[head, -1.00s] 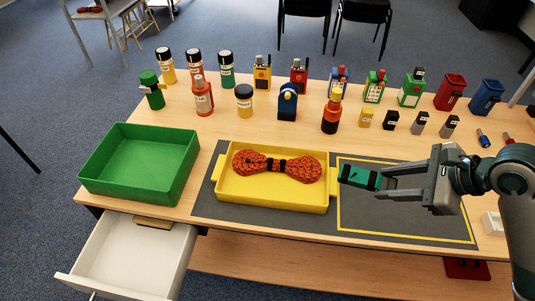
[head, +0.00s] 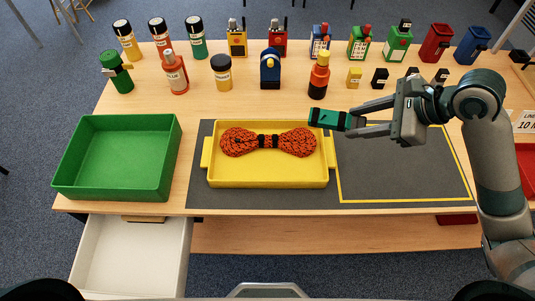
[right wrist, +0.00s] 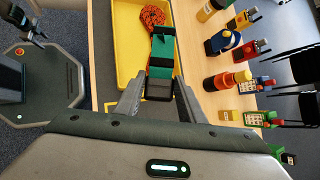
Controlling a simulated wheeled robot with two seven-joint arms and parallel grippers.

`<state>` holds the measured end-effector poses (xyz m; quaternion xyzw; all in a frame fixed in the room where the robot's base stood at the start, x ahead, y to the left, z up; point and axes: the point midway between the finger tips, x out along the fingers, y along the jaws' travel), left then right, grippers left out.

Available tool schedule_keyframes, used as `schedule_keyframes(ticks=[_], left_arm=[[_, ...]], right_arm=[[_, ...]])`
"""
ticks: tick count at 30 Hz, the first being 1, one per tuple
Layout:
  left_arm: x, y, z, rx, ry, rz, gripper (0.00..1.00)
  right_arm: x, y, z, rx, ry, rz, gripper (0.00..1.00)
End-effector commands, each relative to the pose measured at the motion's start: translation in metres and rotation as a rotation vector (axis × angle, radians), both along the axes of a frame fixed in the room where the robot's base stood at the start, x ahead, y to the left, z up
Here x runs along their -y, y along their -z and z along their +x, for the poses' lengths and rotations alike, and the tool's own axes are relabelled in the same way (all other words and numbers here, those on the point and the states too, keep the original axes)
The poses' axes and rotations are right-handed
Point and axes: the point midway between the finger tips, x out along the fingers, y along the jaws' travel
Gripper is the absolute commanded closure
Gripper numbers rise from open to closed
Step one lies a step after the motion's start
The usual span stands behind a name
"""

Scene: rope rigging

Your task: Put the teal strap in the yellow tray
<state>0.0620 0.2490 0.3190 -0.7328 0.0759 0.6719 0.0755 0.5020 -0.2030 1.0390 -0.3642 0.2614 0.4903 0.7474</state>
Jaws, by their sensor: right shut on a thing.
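The teal strap (head: 326,118) is a folded teal bundle with a black band. My right gripper (head: 350,121) is shut on one end of it and holds it above the table, by the tray's back right corner. In the right wrist view the strap (right wrist: 163,50) extends out from between the fingers (right wrist: 158,88), toward the tray. The yellow tray (head: 268,182) sits on the dark mat and holds an orange rope bundle (head: 240,142) tied with a black band. The tray also shows in the right wrist view (right wrist: 126,50).
A green tray (head: 118,192) stands to the left, above an open white drawer (head: 130,255). Bottles, jars, radios and small boxes line the back; an orange-black bottle (head: 319,76) stands just behind the strap. The yellow-outlined mat area (head: 400,170) is clear.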

Motion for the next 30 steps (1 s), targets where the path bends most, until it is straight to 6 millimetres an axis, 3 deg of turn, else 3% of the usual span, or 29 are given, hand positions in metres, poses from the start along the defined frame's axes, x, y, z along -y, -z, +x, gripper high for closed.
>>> schedule_keyframes(ticks=[5, 12, 16, 30], left_arm=[[-0.005, 0.002, 0.001, 0.001, 0.002, 0.005, 0.49], [-0.008, 0.006, 0.004, 0.004, 0.001, 0.008, 0.49], [-0.008, 0.006, 0.005, 0.006, 0.0, 0.008, 0.49], [-0.008, 0.006, 0.006, 0.008, 0.0, 0.008, 0.49]], right_arm=[[-0.01, 0.02, -0.001, -0.059, -0.059, 0.016, 1.0], [-0.032, 0.077, -0.011, -0.231, -0.187, 0.082, 1.0], [-0.037, 0.099, -0.016, -0.299, -0.219, 0.115, 1.0], [-0.042, 0.107, -0.018, -0.321, -0.231, 0.13, 1.0]])
